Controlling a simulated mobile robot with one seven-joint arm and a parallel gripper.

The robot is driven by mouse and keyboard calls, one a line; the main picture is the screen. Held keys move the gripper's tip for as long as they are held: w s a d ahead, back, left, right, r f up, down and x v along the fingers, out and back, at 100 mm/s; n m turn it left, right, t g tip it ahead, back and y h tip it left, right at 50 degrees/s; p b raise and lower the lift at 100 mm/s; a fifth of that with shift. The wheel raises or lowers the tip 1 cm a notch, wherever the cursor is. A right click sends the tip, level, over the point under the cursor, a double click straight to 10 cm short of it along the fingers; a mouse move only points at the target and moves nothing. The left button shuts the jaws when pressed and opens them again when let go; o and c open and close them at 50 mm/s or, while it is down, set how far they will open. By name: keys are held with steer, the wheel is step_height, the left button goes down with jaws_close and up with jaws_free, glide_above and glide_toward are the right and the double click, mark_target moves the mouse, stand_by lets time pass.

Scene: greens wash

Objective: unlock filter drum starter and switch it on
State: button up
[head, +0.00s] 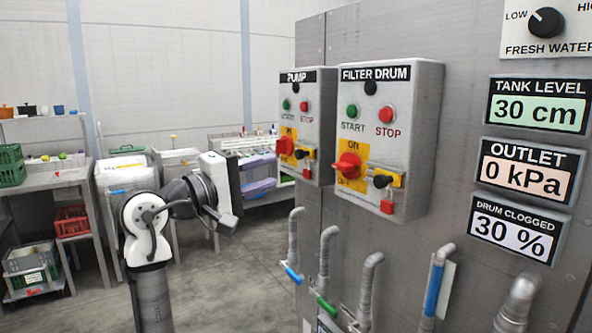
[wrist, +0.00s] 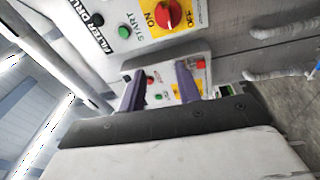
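The filter drum starter (head: 426,100) is a grey box on the metal panel, with a green START button (head: 352,111), a red STOP button (head: 387,115) and a red rotary knob (head: 347,166) on a yellow ON/OFF plate. A yellow latch with a black knob (head: 383,181) sits right of the red knob, with a red piece (head: 388,207) below it. My gripper (head: 272,173) is open and empty, left of the boxes and apart from them. In the wrist view, its purple fingers (wrist: 160,88) stand apart, and the filter drum's red knob (wrist: 168,12) shows at the top.
A similar pump starter (head: 306,118) stands left of the filter drum box. Pipes with blue and green handles (head: 325,306) stick out below. Displays (head: 540,105) are on the right. Benches and crates (head: 70,220) stand behind my arm; the floor between is clear.

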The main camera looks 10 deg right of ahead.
mark_target(338, 168)
steer(key=w+d+g+p, duration=0.1)
steer(key=d, duration=0.4)
steer(key=w+d+p, duration=0.1)
steer(key=d, duration=0.4)
steer(key=w+d+f+g+p, duration=0.1)
steer(key=w+d, duration=0.1)
steer(key=d, duration=0.3)
steer(key=shift+w+f+g, duration=0.1)
steer(key=shift+g, duration=0.2)
jaws_close()
